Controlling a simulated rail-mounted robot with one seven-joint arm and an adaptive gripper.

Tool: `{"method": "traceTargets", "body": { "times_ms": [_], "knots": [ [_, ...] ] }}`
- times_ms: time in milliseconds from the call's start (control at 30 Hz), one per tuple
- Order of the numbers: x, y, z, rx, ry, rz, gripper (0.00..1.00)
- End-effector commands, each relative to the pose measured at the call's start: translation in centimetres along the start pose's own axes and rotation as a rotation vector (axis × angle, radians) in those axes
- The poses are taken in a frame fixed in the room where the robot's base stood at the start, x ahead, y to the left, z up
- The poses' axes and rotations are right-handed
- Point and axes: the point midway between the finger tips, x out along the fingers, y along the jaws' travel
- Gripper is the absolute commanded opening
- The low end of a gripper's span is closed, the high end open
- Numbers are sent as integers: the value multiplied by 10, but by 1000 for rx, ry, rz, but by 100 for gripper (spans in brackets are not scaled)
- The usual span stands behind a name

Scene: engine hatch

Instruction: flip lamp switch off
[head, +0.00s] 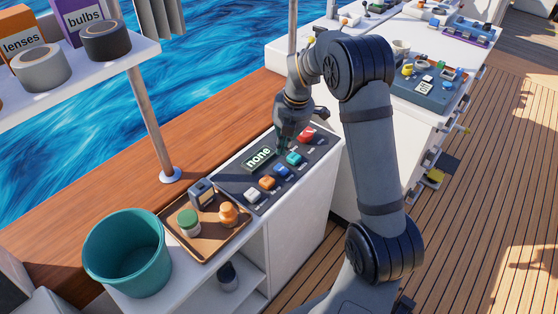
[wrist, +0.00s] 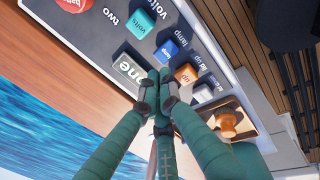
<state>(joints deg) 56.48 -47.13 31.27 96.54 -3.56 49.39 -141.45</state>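The grey control panel (head: 232,186) carries a row of coloured keys. The blue key (wrist: 166,50) has small white lettering that seems to read "lamp", with a "lamp" label beside it; it also shows in the head view (head: 281,171). I cannot tell whether it is on or off. My gripper (wrist: 158,88) has its teal fingers brought together with nothing between them. In the wrist view the fingertips overlap the "none" display (wrist: 127,69), just beside the blue key. In the head view my gripper (head: 284,146) is over the panel's far side, near the display.
A teal key (wrist: 141,23) and an orange key (wrist: 186,74) flank the blue one. A white key (wrist: 203,93) and a red button (head: 306,134) are on the same panel. A tray (head: 205,254) with small parts and a teal bucket (head: 127,250) stand nearer.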

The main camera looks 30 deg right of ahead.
Motion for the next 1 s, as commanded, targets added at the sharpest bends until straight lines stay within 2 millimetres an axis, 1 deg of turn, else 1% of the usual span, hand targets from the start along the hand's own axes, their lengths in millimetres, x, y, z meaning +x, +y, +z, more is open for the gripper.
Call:
{"method": "traceTargets", "body": {
  "times_ms": [33,200,300,400,567,867,1000],
  "knots": [
    [12,-1,-1,-1,3,-4,0],
    [40,0,0,1,2,-2,0],
    [51,0,0,0,1,-1,0],
    [58,0,0,0,0,0,0],
    [63,1,0,0,0,1,0],
    [63,1,0,0,0,-1,0],
    [62,5,-1,-3,4,-50,0]
  ]
}}
